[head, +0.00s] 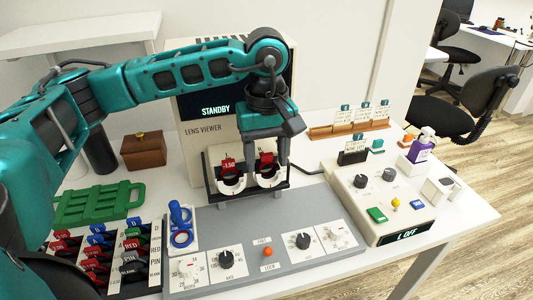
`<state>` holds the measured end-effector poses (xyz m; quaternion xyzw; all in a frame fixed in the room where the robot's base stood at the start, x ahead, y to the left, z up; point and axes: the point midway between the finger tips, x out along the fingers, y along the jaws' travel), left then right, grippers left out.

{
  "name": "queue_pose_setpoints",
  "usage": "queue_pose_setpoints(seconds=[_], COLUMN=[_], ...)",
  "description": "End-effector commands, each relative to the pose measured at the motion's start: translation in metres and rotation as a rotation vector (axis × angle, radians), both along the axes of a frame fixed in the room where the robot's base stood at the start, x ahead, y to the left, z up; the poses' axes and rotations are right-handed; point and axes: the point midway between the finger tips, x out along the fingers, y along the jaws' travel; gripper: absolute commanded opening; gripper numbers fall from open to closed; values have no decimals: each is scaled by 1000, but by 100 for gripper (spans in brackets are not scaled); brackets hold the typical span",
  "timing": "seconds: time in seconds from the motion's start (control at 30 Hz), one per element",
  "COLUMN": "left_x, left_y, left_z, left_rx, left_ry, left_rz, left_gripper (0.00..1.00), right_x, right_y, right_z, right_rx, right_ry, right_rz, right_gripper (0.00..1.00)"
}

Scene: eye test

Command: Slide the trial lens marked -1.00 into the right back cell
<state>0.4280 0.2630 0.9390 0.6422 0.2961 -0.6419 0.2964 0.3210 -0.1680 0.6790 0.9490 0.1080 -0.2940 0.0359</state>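The lens viewer (205,150) is a pale cabinet with a dark screen reading STANDBY. At its front a dark holder has two white-rimmed round cells. A lens with a red tab marked -1.50 (229,164) sits in the left cell. Another lens with a red tab (265,158) is at the right cell; its marking is too small to read. My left gripper (268,150) points down over the right cell, its fingers apart on either side of that tab. Whether they touch it is unclear. Which of the cells is back or front is hidden. My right gripper is out of view.
A lens rack (145,265) with red, blue and black tabs stands front left, near a green tray (98,204) and a brown box (143,149). A grey console (205,222) with dials lies before the viewer. A control box (378,222) and purple bottle (422,147) stand right.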

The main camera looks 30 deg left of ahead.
Motion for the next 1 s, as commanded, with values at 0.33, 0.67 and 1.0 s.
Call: queue_pose_setpoints(seconds=[0.33,0.67,1.0], left_x=[0,1,0], left_y=[0,0,0], left_z=[0,28,104], left_rx=[0,-2,-1], left_ry=[0,-7,-3], left_rz=[0,0,0], left_gripper=[68,68,68], right_x=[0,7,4], right_y=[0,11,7], right_z=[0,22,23], right_rx=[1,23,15], right_ry=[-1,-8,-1], right_rz=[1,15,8], right_gripper=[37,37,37])
